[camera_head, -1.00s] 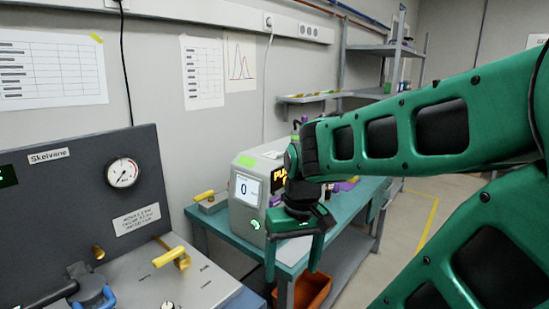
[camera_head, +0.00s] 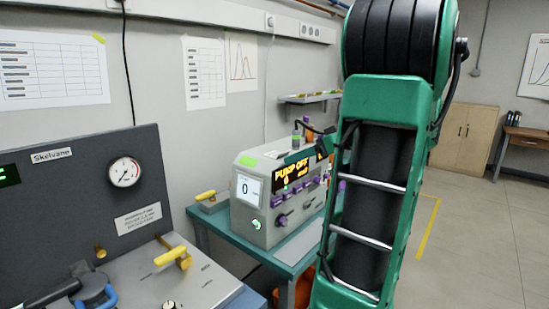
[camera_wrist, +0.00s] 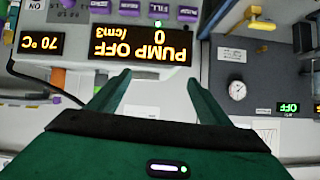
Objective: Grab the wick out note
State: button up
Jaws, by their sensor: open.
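I cannot read any note as the wick out note. A white label (camera_head: 138,218) with several lines of unreadable print is on the dark Skelvane panel (camera_head: 60,195) in the head view. My gripper (camera_wrist: 157,78) is open and empty in the wrist view, in front of the upside-down "PUMP OFF" display (camera_wrist: 140,45). My arm hides the gripper in the head view.
Printed sheets (camera_head: 204,72) hang on the wall behind. The pump box stands on a teal table (camera_head: 225,228). Yellow handles (camera_head: 175,257) and a gauge (camera_head: 124,172) stick out at the Skelvane station. A cabinet (camera_head: 464,131) stands at the far right, beyond open floor.

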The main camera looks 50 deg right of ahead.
aim_at(289, 151)
notch_tip(289, 151, up, 3)
jog(key=s+d+t, duration=0.1)
jog(key=s+d, duration=0.1)
jog(key=d, duration=0.1)
jog(key=shift+n, duration=0.3)
jog(key=shift+x, duration=5.45)
jog(key=shift+r, duration=0.1)
jog(key=shift+c, duration=0.6)
jog(key=c, duration=1)
